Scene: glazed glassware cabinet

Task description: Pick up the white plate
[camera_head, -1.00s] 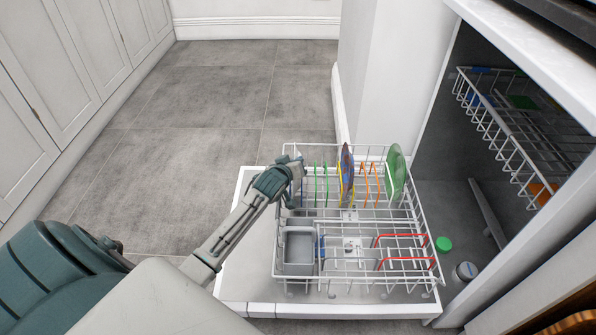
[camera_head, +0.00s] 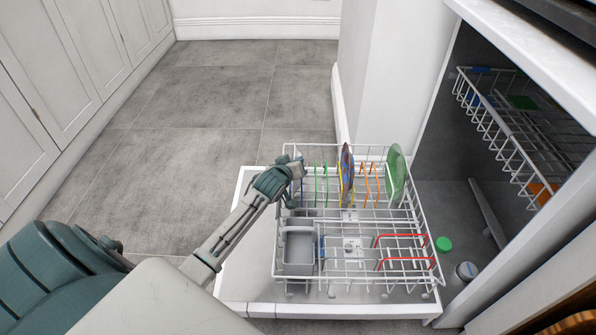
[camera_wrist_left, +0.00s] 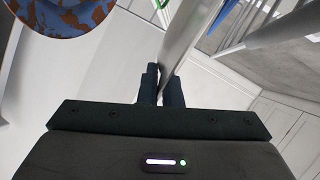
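The white plate (camera_wrist_left: 182,45) shows nearly edge-on in the left wrist view, rising from between the fingers. My left gripper (camera_wrist_left: 162,82) has one finger on each side of the plate's edge, closed against it. In the head view my left gripper (camera_head: 299,171) is at the back left corner of the lower dishwasher rack (camera_head: 345,208). I cannot make out the white plate there, as the gripper hides that spot. My right gripper is not in view.
A patterned orange-and-blue plate (camera_head: 346,168) and a green plate (camera_head: 396,172) stand upright in the rack, right of my left gripper. The upper rack (camera_head: 500,125) is inside the dishwasher. Open floor (camera_head: 215,110) lies to the left.

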